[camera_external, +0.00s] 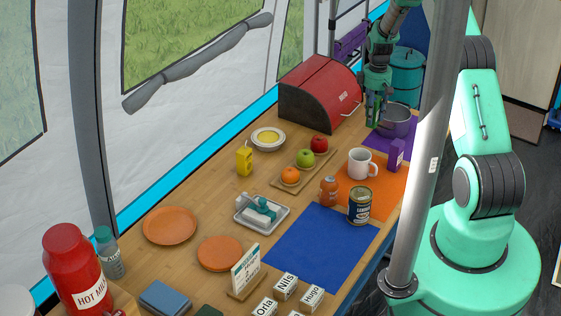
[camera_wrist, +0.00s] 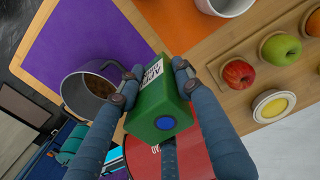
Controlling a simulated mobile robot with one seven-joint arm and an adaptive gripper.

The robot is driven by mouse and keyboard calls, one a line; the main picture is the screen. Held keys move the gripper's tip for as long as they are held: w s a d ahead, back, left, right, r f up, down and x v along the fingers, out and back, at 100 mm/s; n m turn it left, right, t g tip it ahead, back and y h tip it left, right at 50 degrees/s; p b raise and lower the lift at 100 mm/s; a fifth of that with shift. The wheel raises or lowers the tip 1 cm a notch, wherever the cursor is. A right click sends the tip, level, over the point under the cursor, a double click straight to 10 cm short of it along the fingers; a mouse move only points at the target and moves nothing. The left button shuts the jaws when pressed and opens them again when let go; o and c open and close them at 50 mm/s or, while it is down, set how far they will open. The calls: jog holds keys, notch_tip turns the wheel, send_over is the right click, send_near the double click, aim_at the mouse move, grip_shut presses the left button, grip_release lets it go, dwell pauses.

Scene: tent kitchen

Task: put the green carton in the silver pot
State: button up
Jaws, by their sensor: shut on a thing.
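My gripper (camera_external: 375,115) is shut on the green carton (camera_wrist: 160,108), which sits between its two fingers in the wrist view. The carton has a white label on one side and a blue round cap on its end. The silver pot (camera_wrist: 77,92) stands left of the carton in the wrist view, partly hidden behind a finger; its inside looks brownish. In the external view the pot (camera_external: 399,121) stands on a purple mat, just right of my gripper. The carton is hard to make out there. I cannot tell its exact height relative to the pot's rim.
A red bread bin (camera_external: 318,95) stands close to the left of my gripper. A purple carton (camera_external: 396,155) and a white mug (camera_external: 361,163) stand in front of the pot. A board (camera_external: 290,181) holds fruit. The blue mat (camera_external: 320,248) is mostly clear.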

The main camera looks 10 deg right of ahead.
jog(key=shift+m, duration=0.4)
jog(key=s+d+r, duration=0.1)
jog(key=s+d, duration=0.2)
jog(key=s+d+r+p, duration=0.1)
jog(key=s+d, duration=0.5)
jog(key=shift+d+r+p, duration=0.2)
jog(key=shift+r+p, duration=0.15)
jog(key=shift+r, duration=0.05)
jog(key=shift+s+d, duration=0.25)
jog(key=shift+s, duration=0.1)
jog(key=w+d, duration=0.1)
jog(key=w, duration=0.4)
jog(key=w+d+f, duration=0.1)
jog(key=w, duration=0.4)
jog(key=w+d, duration=0.1)
jog(key=w, duration=0.4)
jog(key=shift+w+d+f, duration=0.25)
jog(key=shift+w+d, duration=0.05)
jog(key=shift+w, duration=0.05)
jog(key=shift+f, duration=1.75)
